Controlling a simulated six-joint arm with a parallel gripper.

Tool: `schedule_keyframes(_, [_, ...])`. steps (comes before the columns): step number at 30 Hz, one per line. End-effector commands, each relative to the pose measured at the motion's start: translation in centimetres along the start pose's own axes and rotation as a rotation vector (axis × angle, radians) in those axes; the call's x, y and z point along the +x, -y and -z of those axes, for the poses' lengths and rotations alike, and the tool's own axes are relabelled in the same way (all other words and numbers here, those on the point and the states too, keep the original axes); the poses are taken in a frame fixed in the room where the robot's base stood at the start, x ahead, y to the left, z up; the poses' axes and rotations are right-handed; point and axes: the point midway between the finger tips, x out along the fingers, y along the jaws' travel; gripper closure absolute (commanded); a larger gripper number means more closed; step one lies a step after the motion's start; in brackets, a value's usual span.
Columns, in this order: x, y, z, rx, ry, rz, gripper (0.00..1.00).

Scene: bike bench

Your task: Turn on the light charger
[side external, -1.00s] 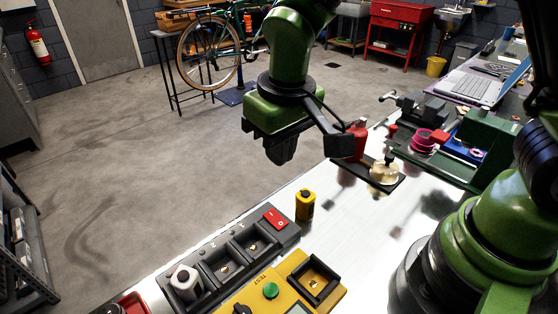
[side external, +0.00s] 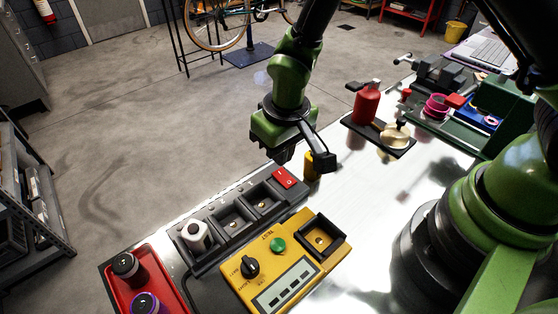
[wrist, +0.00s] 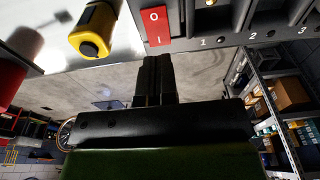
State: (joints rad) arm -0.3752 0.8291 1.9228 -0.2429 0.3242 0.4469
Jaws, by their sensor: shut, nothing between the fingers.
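The light charger (side external: 228,205) is a dark grey block on the bench with three square bays numbered 1 to 3. Its red rocker switch (side external: 285,177) is at its far right end. The switch also shows in the wrist view (wrist: 155,26), marked O and I; I cannot tell which side is pressed. A white light (side external: 196,237) stands in the bay at the left end; the other two bays look empty. My gripper (side external: 283,157) is shut and empty, close to the switch at its far side. In the wrist view, the shut fingertips (wrist: 156,60) are just below the switch.
A small yellow-and-black object (side external: 312,165) stands right beside the switch end. A yellow tester (side external: 275,268) with a green button and black knob lies in front of the charger. A red tray (side external: 150,270) holds dark round lights. A red bottle (side external: 367,103) stands farther back.

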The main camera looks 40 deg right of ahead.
Motion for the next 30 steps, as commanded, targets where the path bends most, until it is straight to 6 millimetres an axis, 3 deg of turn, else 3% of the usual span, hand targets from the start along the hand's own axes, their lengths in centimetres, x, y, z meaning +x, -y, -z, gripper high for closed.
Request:
schedule_keyframes(3, [1.8, 0.0, -0.1, -0.001, 0.003, -0.001, 1.00])
schedule_keyframes(9, [3.2, 0.0, 0.0, 0.000, 0.000, 0.000, 1.00])
schedule_keyframes(30, [4.3, 0.0, 0.3, -0.002, -0.003, 0.002, 1.00])
